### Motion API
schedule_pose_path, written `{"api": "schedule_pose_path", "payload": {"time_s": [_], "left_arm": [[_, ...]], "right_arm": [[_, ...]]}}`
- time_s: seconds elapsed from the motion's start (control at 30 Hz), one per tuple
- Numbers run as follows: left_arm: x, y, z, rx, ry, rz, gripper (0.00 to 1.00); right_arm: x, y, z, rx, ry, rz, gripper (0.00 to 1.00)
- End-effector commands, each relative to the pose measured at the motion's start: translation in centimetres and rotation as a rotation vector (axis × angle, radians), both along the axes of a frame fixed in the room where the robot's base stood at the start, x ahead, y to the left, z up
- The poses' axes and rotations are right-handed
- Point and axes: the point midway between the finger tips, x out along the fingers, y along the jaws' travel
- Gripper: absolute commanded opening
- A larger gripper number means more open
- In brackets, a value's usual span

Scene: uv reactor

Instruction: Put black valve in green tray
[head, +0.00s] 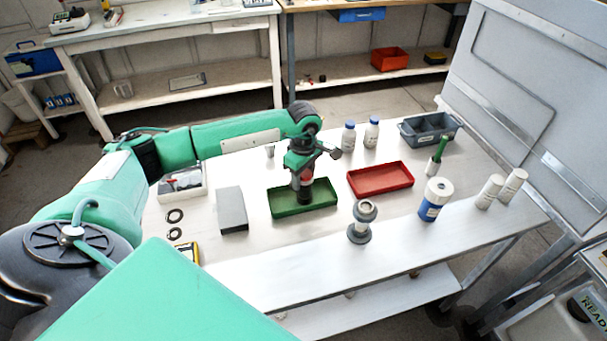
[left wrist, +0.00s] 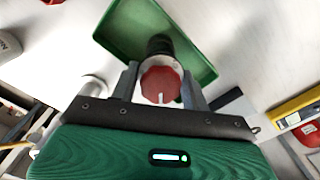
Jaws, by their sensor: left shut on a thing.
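The black valve (head: 304,194) is a dark cylinder with a red part on top. My left gripper (head: 302,176) is shut on it and holds it upright over the green tray (head: 325,206). In the left wrist view the valve's red knob (left wrist: 160,85) sits between the two fingers, with its black body (left wrist: 160,45) beyond, over the green tray (left wrist: 125,25). I cannot tell whether the valve touches the tray floor. My right gripper is not in view.
A red tray (head: 380,179) stands right of the green one. A grey block (head: 231,209) lies to the left. A grey flanged pipe piece (head: 361,222) stands in front. Two bottles (head: 349,136) and a grey bin (head: 430,130) are behind. A blue-and-white container (head: 434,200) stands at right.

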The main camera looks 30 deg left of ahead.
Motion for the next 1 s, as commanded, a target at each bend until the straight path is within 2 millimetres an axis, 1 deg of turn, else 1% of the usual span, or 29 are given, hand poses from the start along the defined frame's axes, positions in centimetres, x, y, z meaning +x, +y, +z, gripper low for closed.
{"api": "schedule_pose_path", "payload": {"time_s": [0.17, 0.2, 0.27, 0.3, 0.57, 0.7, 0.73, 0.87, 1.0], "left_arm": [[0.0, 0.0, -0.3, 0.0, -0.001, 0.0, 0.01], [0.0, 0.0, -0.4, 0.0, 0.0, 0.0, 0.48], [0.0, 0.0, -0.3, 0.0, 0.0, 0.0, 0.6], [0.0, 0.0, -0.3, 0.0, 0.0, 0.0, 0.68], [0.0, 0.0, -0.2, 0.0, 0.0, 0.0, 0.68], [0.0, 0.0, 0.3, 0.0, 0.0, 0.0, 0.68], [0.1, 0.0, 0.4, 0.0, -0.002, 0.0, 0.68], [0.1, 0.1, 2.6, 0.0, -0.006, -0.001, 0.68], [0.1, 0.0, 5.8, 0.0, -0.006, -0.001, 0.68]], "right_arm": [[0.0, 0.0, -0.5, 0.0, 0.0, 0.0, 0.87], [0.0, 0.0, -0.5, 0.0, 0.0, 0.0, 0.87], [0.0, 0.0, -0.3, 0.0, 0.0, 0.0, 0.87], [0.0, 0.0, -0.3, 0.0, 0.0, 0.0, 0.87], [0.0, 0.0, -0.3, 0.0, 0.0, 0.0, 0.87], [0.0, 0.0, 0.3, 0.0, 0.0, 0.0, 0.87], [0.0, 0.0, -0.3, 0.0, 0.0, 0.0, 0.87], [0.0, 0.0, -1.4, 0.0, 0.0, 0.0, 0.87], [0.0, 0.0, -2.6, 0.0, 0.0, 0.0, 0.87]]}}
